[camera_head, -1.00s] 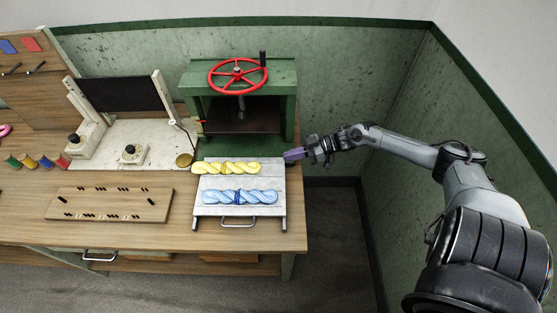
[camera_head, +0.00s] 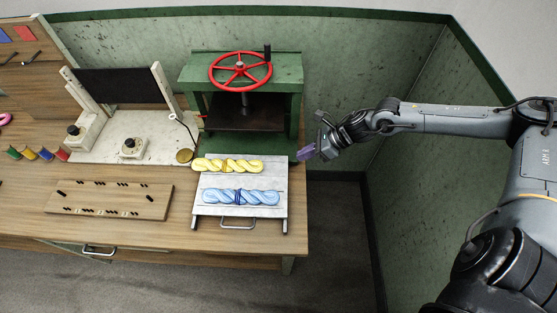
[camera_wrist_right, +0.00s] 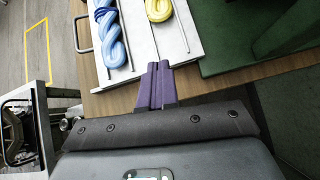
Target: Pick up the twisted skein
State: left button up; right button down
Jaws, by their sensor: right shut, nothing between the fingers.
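Two twisted skeins lie on a pale metal tray (camera_head: 210,208) on the bench. The yellow skein (camera_head: 227,166) lies along the tray's back edge. The light blue skein (camera_head: 240,197), with a darker tie at its middle, lies nearer the front. My right gripper (camera_head: 306,153) is right of the tray, beside the press, apart from both skeins. In the right wrist view its purple fingers (camera_wrist_right: 157,82) are together and empty, pointing toward the tray. That view also shows part of the blue skein (camera_wrist_right: 110,38) and the yellow skein (camera_wrist_right: 160,10). My left gripper is not in view.
A green press with a red handwheel (camera_head: 240,71) stands right behind the tray. A wooden peg board (camera_head: 110,200) lies left of it. A white unit with a dark panel (camera_head: 120,88) and several colored spools stand farther left.

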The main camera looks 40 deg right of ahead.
aim_at(263, 169)
jog(key=shift+n, duration=0.9)
jog(key=x, duration=0.8)
jog(key=shift+w+a+f, duration=0.1)
jog(key=shift+a+f, duration=0.05)
jog(key=shift+f, duration=0.25)
jog(key=shift+w+a+f, duration=0.2)
jog(key=shift+w+a, duration=0.85)
jog(key=shift+w, duration=0.05)
jog(key=shift+w+a, duration=0.4)
jog(key=shift+w, duration=0.1)
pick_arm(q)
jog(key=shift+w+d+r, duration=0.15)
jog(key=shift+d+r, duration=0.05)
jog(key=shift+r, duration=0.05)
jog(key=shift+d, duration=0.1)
